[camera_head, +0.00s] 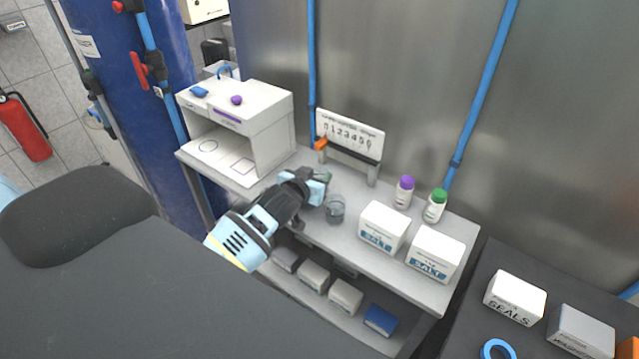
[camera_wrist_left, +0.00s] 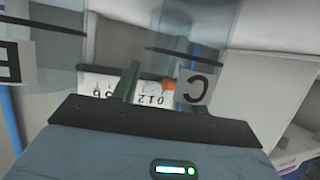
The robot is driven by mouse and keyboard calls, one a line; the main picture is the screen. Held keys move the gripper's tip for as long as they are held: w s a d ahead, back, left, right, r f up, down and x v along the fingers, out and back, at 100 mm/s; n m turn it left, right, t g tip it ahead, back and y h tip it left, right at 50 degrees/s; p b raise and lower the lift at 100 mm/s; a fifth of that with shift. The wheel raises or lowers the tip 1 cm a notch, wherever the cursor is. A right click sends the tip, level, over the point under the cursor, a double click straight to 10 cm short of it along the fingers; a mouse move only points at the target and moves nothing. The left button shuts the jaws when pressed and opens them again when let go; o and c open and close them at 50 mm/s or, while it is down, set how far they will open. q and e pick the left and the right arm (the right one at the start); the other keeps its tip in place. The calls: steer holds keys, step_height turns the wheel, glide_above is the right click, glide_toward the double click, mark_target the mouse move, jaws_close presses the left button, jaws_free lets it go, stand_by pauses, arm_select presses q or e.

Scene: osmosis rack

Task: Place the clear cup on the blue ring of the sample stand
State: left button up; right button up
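The clear cup (camera_head: 335,208) stands upright on the grey bench top, near its middle. My left gripper (camera_head: 321,184) is just to the left of and behind the cup in the head view. Its fingers look apart, and I see nothing held between them. The white open-fronted stand (camera_head: 268,122) is at the left end of the bench. Its base carries a thin round outline (camera_head: 207,146) and a square outline; the ring's colour is hard to tell. The wrist view shows my left gripper (camera_wrist_left: 130,60) with see-through parts and letter labels. My right gripper is not in view.
A numbered rack (camera_head: 350,138) stands at the back of the bench. A purple-capped bottle (camera_head: 404,192), a green-capped bottle (camera_head: 435,206) and two salt boxes (camera_head: 383,228) stand to the right. A light-blue ring (camera_head: 497,348) lies on the dark table at right. More boxes fill the lower shelf.

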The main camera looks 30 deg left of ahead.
arm_select(q)
steer(key=c, duration=0.5)
steer(key=shift+r, duration=0.15)
step_height(320, 180, up, 10)
